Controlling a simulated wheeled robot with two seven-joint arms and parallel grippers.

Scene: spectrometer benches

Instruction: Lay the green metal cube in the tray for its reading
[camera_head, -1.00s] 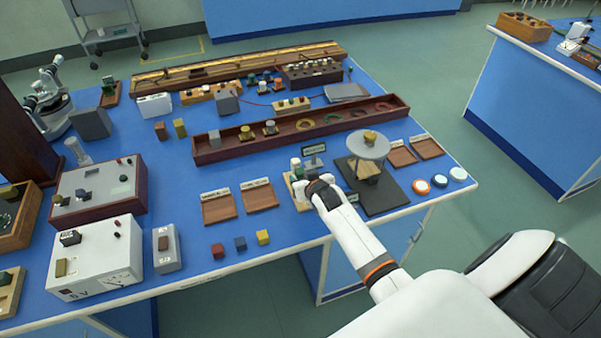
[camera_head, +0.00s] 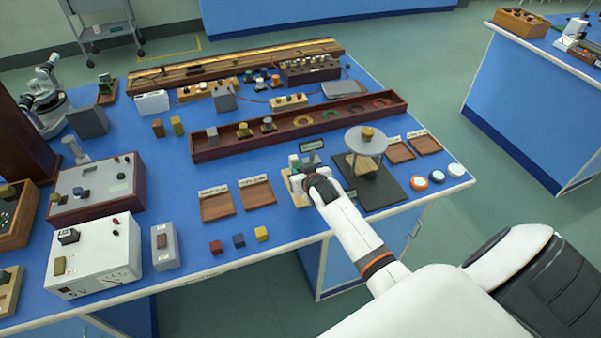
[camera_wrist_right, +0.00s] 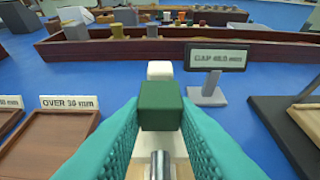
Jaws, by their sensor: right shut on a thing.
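The green metal cube (camera_wrist_right: 160,105) is between the teal fingers of my right gripper (camera_wrist_right: 158,125) in the right wrist view, and the gripper is shut on it. A white block (camera_wrist_right: 160,70) stands just beyond the cube; I cannot tell whether they touch. In the head view my right gripper (camera_head: 304,174) is over a small pale-based device (camera_head: 291,185) with a readout sign (camera_head: 312,145) behind it. Brown trays with label cards lie to the left (camera_head: 217,205), (camera_head: 257,194) and to the right (camera_head: 400,152), (camera_head: 425,145). One left card reads "OVER 30 mm" (camera_wrist_right: 73,102). My left gripper is not in view.
A round-topped stand (camera_head: 366,142) on a dark board (camera_head: 383,192) is close to the right. A long brown box (camera_head: 215,150) runs behind.

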